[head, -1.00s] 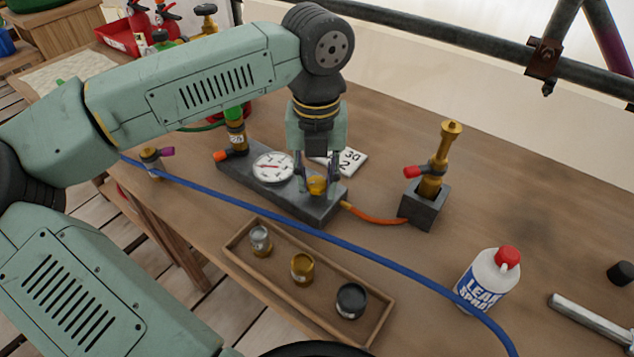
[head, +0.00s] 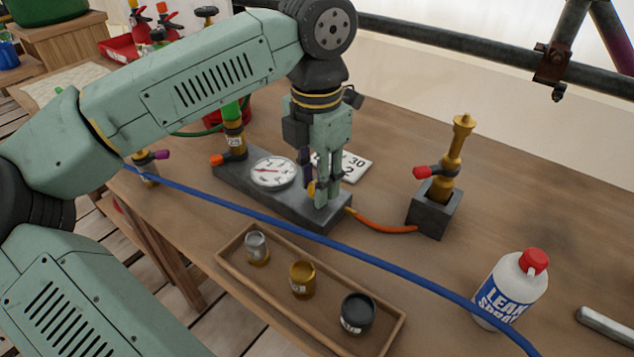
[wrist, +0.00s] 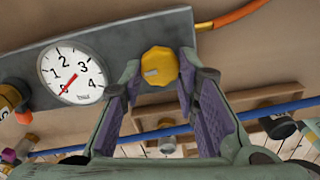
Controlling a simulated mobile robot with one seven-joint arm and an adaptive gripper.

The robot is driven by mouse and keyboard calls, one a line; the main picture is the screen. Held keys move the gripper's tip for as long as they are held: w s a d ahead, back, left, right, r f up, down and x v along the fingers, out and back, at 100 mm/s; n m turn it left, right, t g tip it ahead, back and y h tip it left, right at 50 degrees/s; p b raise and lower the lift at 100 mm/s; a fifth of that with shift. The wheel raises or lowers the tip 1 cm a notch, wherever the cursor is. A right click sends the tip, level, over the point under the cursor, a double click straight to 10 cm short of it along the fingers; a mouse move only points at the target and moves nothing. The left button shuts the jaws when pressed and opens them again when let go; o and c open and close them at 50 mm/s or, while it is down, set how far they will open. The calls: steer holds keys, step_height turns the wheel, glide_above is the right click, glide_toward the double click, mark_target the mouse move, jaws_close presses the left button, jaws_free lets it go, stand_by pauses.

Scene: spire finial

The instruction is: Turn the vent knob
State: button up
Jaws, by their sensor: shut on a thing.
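The vent knob, yellow and faceted, shows in the wrist view (wrist: 158,66) between my fingertips. In the head view only a sliver of the knob (head: 311,189) shows past the fingers. It sits on the right end of a grey block (head: 288,207). My gripper (head: 320,196) points down at the block and is shut on the knob, one finger on each side. A white dial gauge (head: 272,171) lies on the block, left of the knob. In the wrist view its red needle (wrist: 68,85) points near 0.
An orange hose links the block to a grey stand (head: 433,215) with a brass burner. A blue hose (head: 400,274) crosses in front. A wooden tray (head: 236,261) holds three small pots. A leak spray bottle (head: 510,290) stands at right. A number card (head: 355,166) lies behind the gripper.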

steer(key=shift+m, duration=0.4)
steer(key=o, duration=1.2)
steer(key=shift+c, duration=0.2)
step_height(320, 180, up, 12)
